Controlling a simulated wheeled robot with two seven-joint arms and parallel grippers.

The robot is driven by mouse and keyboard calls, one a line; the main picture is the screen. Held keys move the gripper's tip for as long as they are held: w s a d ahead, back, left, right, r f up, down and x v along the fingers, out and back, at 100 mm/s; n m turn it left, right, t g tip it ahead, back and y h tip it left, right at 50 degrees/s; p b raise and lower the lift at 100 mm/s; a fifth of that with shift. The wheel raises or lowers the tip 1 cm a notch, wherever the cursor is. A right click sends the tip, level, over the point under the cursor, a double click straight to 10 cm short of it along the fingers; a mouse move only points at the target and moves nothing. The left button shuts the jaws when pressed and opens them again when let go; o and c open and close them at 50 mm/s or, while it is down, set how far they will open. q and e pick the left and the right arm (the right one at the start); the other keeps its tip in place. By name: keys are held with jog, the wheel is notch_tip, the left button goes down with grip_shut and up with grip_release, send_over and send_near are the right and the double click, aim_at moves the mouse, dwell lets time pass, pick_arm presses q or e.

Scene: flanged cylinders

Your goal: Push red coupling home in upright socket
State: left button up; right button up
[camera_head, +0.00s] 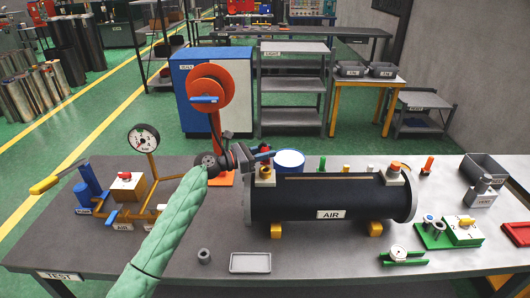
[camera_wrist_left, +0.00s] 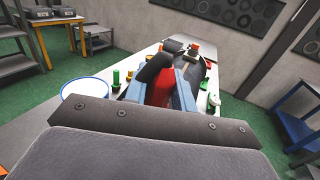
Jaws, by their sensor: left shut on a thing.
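My left gripper (camera_head: 262,154) is at the left end of the black AIR cylinder, just above a pale block (camera_head: 263,178) on top of it. In the left wrist view its blue fingers (camera_wrist_left: 168,88) are shut on a red piece, the red coupling (camera_wrist_left: 161,90), pointing toward the cylinder. An orange-yellow part (camera_head: 265,171) shows at the pale block below the fingers. I cannot tell whether the coupling touches the block or how deep it sits. My right gripper is not in view.
The black cylinder (camera_head: 335,203) lies on yellow feet on the grey bench (camera_head: 215,270). A second pale block with an orange-red top (camera_head: 395,170) stands at its right end. A blue-white tub (camera_head: 289,160) is behind it. A gauge and pipework (camera_head: 143,138) stand left. The front bench has free room.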

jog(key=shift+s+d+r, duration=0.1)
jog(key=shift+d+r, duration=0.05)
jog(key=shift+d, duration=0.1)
pick_arm(q)
jog(key=shift+p, duration=0.35)
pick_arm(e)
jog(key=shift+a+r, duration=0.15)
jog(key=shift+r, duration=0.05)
pick_arm(q)
jog(key=shift+p, duration=0.35)
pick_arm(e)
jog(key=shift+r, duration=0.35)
pick_arm(q)
jog(key=shift+f+b, duration=0.5)
jog(key=shift+f, duration=0.95)
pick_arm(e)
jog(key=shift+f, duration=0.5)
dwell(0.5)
pick_arm(q)
jog(key=o, duration=1.1)
